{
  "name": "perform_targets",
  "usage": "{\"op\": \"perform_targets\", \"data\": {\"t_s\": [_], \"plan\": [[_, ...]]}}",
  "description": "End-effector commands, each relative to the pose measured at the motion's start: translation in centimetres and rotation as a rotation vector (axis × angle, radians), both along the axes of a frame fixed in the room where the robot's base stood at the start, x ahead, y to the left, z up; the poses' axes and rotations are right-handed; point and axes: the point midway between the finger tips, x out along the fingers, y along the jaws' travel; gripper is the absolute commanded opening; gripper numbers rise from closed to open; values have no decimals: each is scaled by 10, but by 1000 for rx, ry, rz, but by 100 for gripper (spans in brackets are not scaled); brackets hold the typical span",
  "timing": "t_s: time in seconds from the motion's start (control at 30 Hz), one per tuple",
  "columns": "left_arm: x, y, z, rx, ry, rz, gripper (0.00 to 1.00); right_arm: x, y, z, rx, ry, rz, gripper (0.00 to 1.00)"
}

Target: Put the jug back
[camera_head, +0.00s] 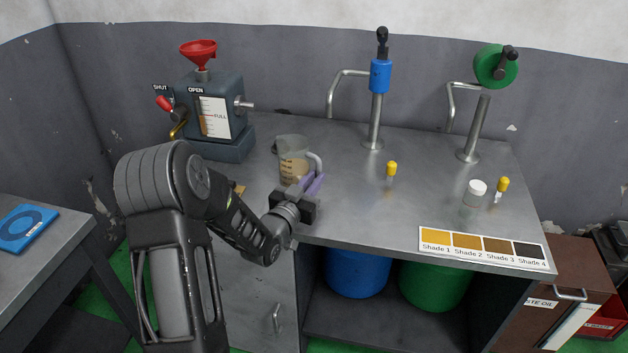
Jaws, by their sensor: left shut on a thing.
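The jug (291,167) is a clear beaker with a pale handle on its right side and markings on its front. It is upright near the bench's front left, and brownish contents or backing show in its lower part. The fingers partly hide the handle's lower end. I cannot tell whether the jug's base touches the bench (340,215). My right gripper is not in view.
A grey hydraulic unit (222,110) with a red funnel (199,50) stands behind left.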

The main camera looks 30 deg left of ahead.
Motion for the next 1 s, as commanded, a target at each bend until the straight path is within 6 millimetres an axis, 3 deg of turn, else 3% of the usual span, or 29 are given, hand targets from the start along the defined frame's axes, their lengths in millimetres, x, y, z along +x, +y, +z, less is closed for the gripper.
{"op": "perform_targets", "data": {"t_s": [0.3, 0.33, 0.63, 1.0], "plan": [[0, 0, -5, 1, -3, 0, 0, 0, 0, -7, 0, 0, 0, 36], [0, 0, -4, 1, -3, 0, 15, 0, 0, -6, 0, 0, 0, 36], [0, 0, -4, 0, -1, 0, 39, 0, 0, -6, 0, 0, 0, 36], [-6, -1, -6, -1, 2, 0, 39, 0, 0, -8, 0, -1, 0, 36]]}}
